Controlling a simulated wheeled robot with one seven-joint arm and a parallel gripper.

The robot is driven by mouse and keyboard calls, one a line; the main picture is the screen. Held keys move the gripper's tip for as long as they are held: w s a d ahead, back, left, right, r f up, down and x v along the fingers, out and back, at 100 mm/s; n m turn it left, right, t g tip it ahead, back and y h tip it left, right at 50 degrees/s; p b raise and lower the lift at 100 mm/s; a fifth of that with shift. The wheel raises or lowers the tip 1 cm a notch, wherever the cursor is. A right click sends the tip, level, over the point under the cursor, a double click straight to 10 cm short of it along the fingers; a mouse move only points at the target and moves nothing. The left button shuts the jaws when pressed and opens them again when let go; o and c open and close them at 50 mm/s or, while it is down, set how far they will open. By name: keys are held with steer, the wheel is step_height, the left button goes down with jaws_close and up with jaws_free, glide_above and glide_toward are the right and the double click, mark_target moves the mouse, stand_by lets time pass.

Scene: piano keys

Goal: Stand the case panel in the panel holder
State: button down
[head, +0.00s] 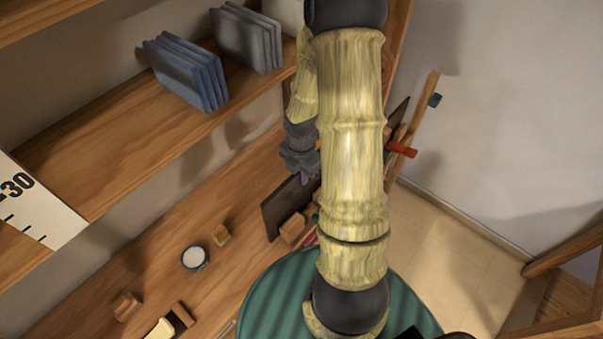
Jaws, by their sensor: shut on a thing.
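A dark flat panel (283,208), which looks like the case panel, is upright and tilted over the workbench, left of my big arm link. My gripper (304,178) is at its upper right edge and looks shut on it; the fingertips are small and partly hidden by my arm. A small wooden block (293,228) is right at the panel's lower right side; it may be the panel holder, but I cannot tell whether the panel sits in it. My arm hides the panel's right end.
A shelf (110,135) with blue-grey slabs (187,72) runs above the wooden bench (150,270). A round cup (194,258) and small wooden blocks (127,306) lie on the bench. A green round top (262,300) is below my arm. A red-ended rod (401,150) sticks out at right.

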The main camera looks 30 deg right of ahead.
steer(key=c, duration=1.4)
jaws_free()
steer(key=shift+o, duration=0.2)
step_height(320, 180, up, 18)
steer(key=shift+f, duration=0.25)
steer(key=shift+a+f, duration=0.1)
steer(key=s+a+f+m+t+b, duration=0.1)
steer(key=a+m, duration=0.4)
steer(key=m, duration=0.6)
steer(key=s+a+f+m+t+b, duration=0.1)
steer(key=s+a+f+m+b, duration=0.2)
steer(key=m, duration=0.8)
steer(key=shift+s+a+f+t, duration=0.3)
steer(key=shift+s+a+f, duration=0.9)
steer(key=shift+a, duration=0.5)
